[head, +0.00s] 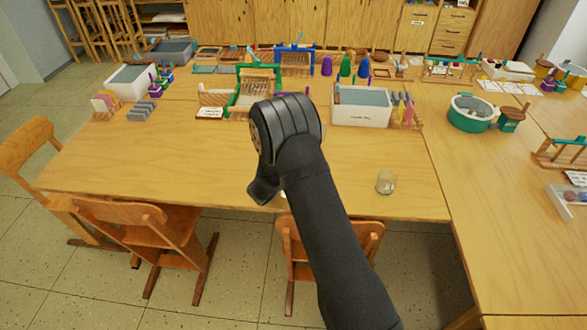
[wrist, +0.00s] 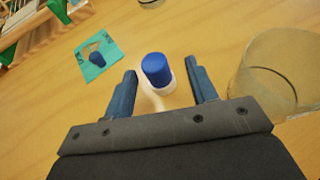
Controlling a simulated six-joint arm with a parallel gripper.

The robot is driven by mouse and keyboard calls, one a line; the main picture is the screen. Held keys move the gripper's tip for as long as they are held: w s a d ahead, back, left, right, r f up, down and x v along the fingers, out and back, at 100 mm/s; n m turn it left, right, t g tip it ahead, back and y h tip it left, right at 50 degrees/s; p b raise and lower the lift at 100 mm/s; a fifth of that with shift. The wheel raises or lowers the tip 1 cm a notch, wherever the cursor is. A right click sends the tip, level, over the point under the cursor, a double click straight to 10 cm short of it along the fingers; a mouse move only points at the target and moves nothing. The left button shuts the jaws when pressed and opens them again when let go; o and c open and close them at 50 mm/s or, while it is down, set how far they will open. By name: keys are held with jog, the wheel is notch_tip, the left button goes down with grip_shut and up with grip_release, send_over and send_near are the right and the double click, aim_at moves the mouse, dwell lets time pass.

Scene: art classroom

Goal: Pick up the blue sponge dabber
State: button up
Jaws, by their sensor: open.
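The blue sponge dabber (wrist: 155,70), with a blue rounded top and a white body, stands on the wooden table in the wrist view. My gripper (wrist: 162,66) has its two blue fingers apart, one on each side of the dabber, with visible gaps. In the head view my gripper (head: 264,192) is low over the table's front edge, and my arm hides most of the dabber.
A clear glass (head: 386,182) stands right of my gripper; it shows close by in the wrist view (wrist: 278,75). A teal card (wrist: 98,55) with a small blue item lies to the left. A white basin (head: 361,116) and several art tools stand farther back. The table's left half is mostly clear.

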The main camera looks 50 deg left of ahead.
jog(key=x, duration=0.4)
jog(key=shift+w+a, duration=0.2)
jog(key=shift+a, duration=0.1)
jog(key=shift+c, duration=0.2)
jog(key=c, duration=1)
jog(key=shift+r, duration=0.2)
